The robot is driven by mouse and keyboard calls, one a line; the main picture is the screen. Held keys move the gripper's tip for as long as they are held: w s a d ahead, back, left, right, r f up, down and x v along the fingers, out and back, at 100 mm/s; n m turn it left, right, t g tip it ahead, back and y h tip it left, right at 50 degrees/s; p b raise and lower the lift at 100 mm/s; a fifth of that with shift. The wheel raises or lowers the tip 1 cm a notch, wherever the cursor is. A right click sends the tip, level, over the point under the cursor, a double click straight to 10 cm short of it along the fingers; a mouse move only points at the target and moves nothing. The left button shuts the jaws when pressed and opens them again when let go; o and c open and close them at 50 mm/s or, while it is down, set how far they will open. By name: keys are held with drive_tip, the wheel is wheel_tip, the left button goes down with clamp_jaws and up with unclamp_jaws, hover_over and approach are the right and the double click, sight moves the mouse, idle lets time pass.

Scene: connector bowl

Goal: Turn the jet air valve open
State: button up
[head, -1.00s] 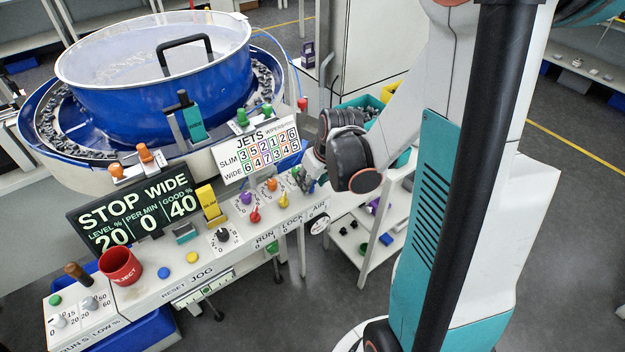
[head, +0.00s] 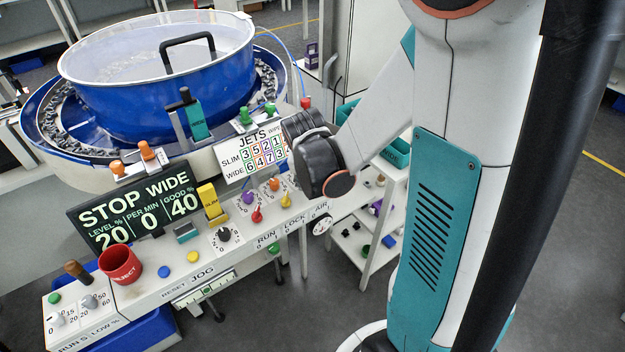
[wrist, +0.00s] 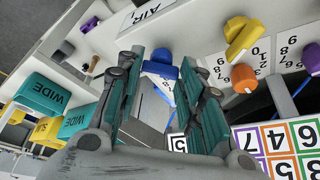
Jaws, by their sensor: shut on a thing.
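A blue valve handle (wrist: 160,70) shows in the wrist view between my fingertips, beside the AIR label (wrist: 147,12). My gripper (wrist: 162,63) is shut on this handle, with one teal finger pad on each side of it. The fingers hide part of the handle and its base, so its exact turn angle is hard to tell. In the head view, my dark wrist hides the gripper and the handle. The AIR label (head: 321,209) shows there at the right end of the console.
Yellow (head: 286,200), orange (head: 273,184), red (head: 257,214) and purple (head: 248,197) knobs sit close left of my wrist. The JETS number board (head: 250,152) stands just behind. A blue bowl feeder (head: 160,110) is at the back left. A shelf (head: 375,240) stands at right.

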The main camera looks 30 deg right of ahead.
drive_tip(key=shift+m, duration=0.3)
drive_tip(key=o, duration=1.1)
drive_tip(key=shift+c, duration=0.2)
drive_tip(key=v, duration=1.2)
drive_tip(key=shift+a, duration=0.15)
drive_tip(key=s+a+r+n+t+y, duration=0.3)
drive_tip(key=s+a+r+n, duration=0.2)
drive_tip(key=s+a+n, duration=0.3)
drive_tip(key=shift+s+a+n+t, duration=0.4)
drive_tip(key=shift+s+a, duration=0.3)
drive_tip(key=shift+a, duration=0.4)
